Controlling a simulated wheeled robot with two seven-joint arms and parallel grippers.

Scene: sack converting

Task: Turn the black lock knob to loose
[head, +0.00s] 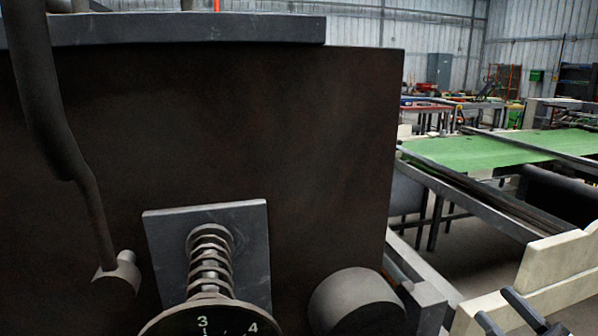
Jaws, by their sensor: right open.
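A round dial (214,319) with a black face and the white numbers 3 and 4 shows at the bottom edge, cut off by the frame. It sits on a coiled, spring-like shaft (209,262) in front of a grey plate (257,246). No black lock knob can be made out for certain; what lies below the dial is out of frame. My right gripper (498,306) is at the bottom right, its dark fingers open and apart, with nothing seen between them. It is well to the right of the dial and not touching it. My left gripper is out of view.
The dark machine housing (290,130) fills the left and middle. A grey cylinder (355,303) sticks out right of the dial. A bent dark lever (50,110) hangs at the left, above a small round boss (120,274). A green-topped conveyor (490,150) stands behind at right.

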